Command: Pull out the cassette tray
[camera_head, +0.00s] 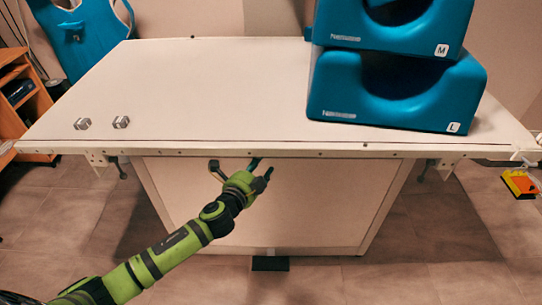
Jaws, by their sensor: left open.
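The white scan table (220,85) fills the middle of the head view. I cannot make out a separate cassette tray; the front under the tabletop shows a long pale rail (330,150). A small dark handle (214,166) hangs just below this rail. My left gripper (262,167) is open, just right of the handle, in front of the table's front edge. Nothing shows between its fingers. Its green wrist hides part of the white pedestal and may hide part of the handle. I cannot tell whether it touches the handle. My right gripper is out of view.
Two blue head supports marked M (345,20) and L (340,90) are stacked at the right of the tabletop. Two small metal blocks (82,124) (121,122) lie at the left. A black pedal (270,263) is on the floor. An orange-yellow item (520,184) hangs at right.

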